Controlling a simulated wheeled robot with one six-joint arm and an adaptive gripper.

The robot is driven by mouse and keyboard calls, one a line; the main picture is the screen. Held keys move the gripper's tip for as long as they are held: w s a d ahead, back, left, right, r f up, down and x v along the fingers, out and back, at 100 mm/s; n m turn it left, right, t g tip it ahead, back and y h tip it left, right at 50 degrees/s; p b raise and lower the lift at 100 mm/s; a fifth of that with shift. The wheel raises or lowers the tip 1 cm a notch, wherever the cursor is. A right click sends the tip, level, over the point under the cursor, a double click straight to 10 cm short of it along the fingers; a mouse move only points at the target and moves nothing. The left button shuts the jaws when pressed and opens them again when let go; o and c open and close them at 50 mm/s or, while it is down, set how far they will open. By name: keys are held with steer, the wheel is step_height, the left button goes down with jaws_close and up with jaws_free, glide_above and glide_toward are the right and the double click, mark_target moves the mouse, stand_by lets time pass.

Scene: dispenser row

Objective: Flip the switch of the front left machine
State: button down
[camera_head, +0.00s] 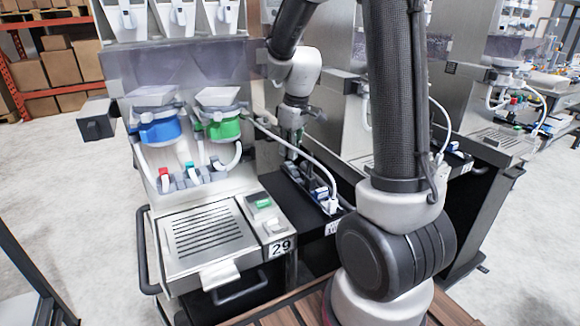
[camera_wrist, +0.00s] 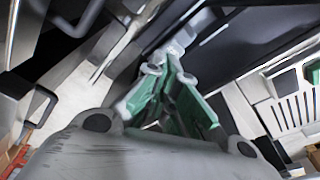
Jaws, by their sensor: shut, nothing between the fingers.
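The front left machine (camera_head: 205,235) is a steel unit labelled 29, with a slotted drip tray. A green rocker switch (camera_head: 263,203) sits on the panel right of the tray. It also shows at the right edge of the wrist view (camera_wrist: 312,72). My gripper (camera_head: 291,150) is behind and to the right of the switch, over the dark gap beside the machine, apart from the switch. In the wrist view my gripper (camera_wrist: 172,55) has its green-lined fingers brought together at the tips, with nothing held. My arm hides part of the area to the right.
A black strip with a white plug (camera_head: 330,205) and cable lies right of the panel. Blue (camera_head: 160,128) and green (camera_head: 222,126) dispenser heads stand above the tray. A black handle (camera_head: 240,290) juts from the front. More machines (camera_head: 500,140) stand to the right.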

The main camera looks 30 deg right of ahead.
mark_target(289, 163)
steer(key=shift+f, duration=1.05)
stand_by(0.8)
steer(key=shift+r, duration=3.55)
